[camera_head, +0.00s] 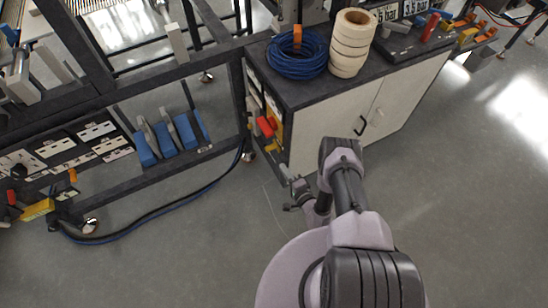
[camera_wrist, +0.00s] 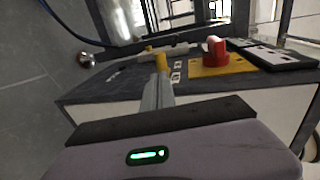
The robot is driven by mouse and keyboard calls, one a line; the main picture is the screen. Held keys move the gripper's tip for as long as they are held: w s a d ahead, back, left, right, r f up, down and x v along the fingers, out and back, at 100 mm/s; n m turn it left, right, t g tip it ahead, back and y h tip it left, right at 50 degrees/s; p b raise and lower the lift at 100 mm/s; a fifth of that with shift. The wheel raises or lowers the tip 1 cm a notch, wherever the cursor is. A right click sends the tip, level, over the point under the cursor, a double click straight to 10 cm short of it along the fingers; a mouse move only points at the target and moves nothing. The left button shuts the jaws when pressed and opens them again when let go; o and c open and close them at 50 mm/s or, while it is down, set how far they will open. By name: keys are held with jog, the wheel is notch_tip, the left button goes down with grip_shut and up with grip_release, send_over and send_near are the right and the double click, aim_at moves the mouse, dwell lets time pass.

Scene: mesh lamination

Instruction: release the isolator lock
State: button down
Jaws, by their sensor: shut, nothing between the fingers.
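The isolator's red knob (camera_head: 266,126) is on the side of the grey cabinet. In the wrist view the red knob (camera_wrist: 215,48) stands on a yellow plate (camera_wrist: 212,70). A small yellow piece (camera_wrist: 161,61), perhaps the lock, is left of the plate; a yellow piece also shows below the knob in the head view (camera_head: 273,147). My gripper (camera_head: 285,172) is low beside that cabinet side, below the knob. In the wrist view my gripper (camera_wrist: 160,78) is shut and empty, its tips close to the small yellow piece. Whether they touch, I cannot tell.
The cabinet (camera_head: 330,120) carries a blue cable coil (camera_head: 296,56) and a stack of cream rolls (camera_head: 351,44). A dark frame with blue blocks (camera_head: 170,137) is at left. A dark cable (camera_head: 150,218) lies on the floor. The floor between them is open.

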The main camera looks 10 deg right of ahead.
aim_at(270, 150)
jog(key=b+x, duration=0.4)
jog(key=x, duration=0.5)
jog(key=shift+w+a, duration=0.1)
